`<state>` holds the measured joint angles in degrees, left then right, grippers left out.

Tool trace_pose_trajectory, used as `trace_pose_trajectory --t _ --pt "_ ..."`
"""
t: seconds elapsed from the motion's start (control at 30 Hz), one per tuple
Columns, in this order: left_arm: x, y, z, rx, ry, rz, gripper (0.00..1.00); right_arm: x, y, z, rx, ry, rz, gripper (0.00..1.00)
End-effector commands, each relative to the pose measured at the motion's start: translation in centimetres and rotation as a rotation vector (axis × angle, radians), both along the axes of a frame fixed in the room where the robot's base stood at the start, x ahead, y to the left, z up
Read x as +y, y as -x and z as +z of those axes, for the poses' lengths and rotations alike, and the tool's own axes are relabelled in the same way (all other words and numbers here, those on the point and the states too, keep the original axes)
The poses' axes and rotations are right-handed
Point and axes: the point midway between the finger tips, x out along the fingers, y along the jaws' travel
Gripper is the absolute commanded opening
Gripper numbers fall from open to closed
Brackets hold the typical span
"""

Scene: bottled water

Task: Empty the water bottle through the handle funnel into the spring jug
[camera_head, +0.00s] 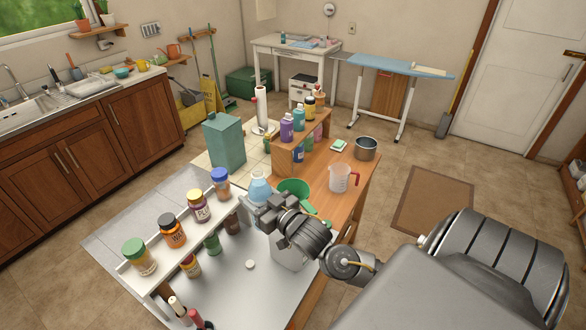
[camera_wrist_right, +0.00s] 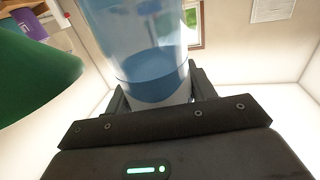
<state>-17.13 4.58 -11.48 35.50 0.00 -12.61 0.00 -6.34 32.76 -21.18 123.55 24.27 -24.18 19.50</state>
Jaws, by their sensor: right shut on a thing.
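The water bottle (camera_wrist_right: 150,60) is clear, with blue water in its lower part. My right gripper (camera_wrist_right: 155,98) is shut around its lower end. In the head view the bottle's pale blue body (camera_head: 259,187) shows just beyond the right gripper (camera_head: 257,203), above the table. The green handle funnel (camera_head: 292,189) is close by on the right, partly hidden by my wrist. It shows large at the left of the wrist view (camera_wrist_right: 35,75). A whitish container (camera_head: 288,258), possibly the spring jug, is mostly hidden below my wrist. My left gripper is not in view.
A shelf (camera_head: 185,245) with several capped jars lines the left side of the table. A clear pitcher with a red handle (camera_head: 341,178) and a metal pot (camera_head: 366,148) stand on the wooden top. A small riser (camera_head: 284,155) holds several bottles.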

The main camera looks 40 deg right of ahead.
Motion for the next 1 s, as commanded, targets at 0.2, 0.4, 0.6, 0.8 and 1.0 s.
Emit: trace_pose_trajectory --t 0.2,0.4,0.6,0.8,1.0 --pt "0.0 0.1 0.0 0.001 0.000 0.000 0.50 0.0 0.0 -0.1 -0.003 -0.036 0.000 0.18" --pt "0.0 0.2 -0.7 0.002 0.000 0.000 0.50 0.0 0.0 -1.1 -0.006 -0.120 0.001 0.18" --pt "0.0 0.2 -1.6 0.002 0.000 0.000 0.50 -0.1 0.0 -1.2 -0.009 -0.221 0.001 0.18" --pt "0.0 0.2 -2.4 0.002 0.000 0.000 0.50 -0.2 0.0 -1.2 -0.010 -0.320 0.001 0.18" --pt "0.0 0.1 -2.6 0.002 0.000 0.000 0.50 -0.3 0.0 -0.4 -0.012 -0.420 0.002 0.18"
